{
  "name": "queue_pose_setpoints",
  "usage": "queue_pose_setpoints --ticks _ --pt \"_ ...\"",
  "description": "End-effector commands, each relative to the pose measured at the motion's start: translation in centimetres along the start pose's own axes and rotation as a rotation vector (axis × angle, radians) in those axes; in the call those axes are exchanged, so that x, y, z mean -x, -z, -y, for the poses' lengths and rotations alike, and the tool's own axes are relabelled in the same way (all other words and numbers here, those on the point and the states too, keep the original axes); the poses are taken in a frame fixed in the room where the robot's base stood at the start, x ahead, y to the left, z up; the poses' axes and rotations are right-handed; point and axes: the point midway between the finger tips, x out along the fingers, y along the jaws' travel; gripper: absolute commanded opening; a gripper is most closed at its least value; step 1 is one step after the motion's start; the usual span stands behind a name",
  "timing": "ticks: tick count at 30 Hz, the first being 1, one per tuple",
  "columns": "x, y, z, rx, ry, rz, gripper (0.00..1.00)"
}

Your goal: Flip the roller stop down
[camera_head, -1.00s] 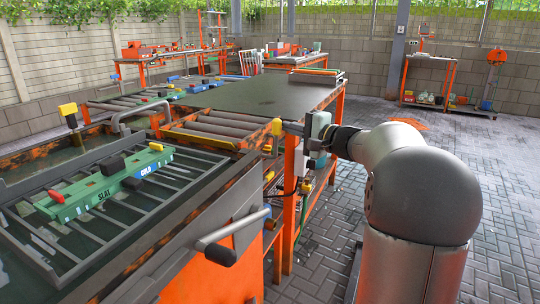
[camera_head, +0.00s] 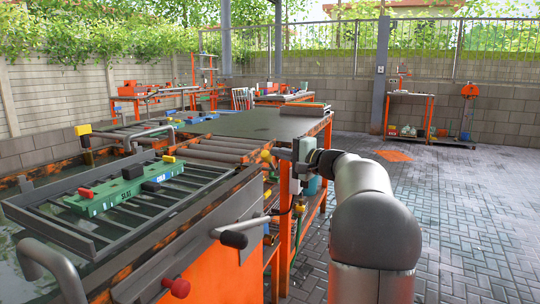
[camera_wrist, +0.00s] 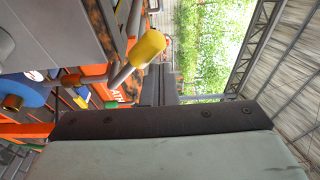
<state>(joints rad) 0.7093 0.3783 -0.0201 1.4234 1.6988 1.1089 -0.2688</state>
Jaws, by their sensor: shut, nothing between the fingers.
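A yellow-tipped lever (camera_head: 266,156), which looks like the roller stop's handle, sits at the right end of the grey rollers (camera_head: 222,148). In the wrist view a yellow knob on a grey rod (camera_wrist: 147,48) shows close beyond my gripper, left of centre. My gripper (camera_head: 300,150) is just right of the yellow tip, at the bench's right side. Its pale body with a dark edge (camera_wrist: 165,118) fills the bottom of the wrist view. It is shut and empty. I cannot tell whether it touches the lever. The stop bar itself is not clear.
A green sled (camera_head: 122,192) with red and yellow knobs lies on the slatted rack at left. A black-gripped crank (camera_head: 234,238) and a red knob (camera_head: 178,287) stick out in front. The dark bench top (camera_head: 250,124) is clear. Paved floor (camera_head: 460,215) is free at right.

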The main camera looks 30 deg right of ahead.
Motion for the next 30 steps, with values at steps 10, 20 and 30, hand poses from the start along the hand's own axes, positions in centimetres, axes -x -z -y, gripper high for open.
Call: queue_pose_setpoints --ticks 10,20,30 --pt "0.7 1.1 -0.5 -0.001 -0.001 -0.013 0.00" --pt "0.6 1.0 -0.6 -0.002 -0.003 -0.010 0.00" --pt "1.3 2.3 1.4 -0.002 -0.001 -0.009 0.00"
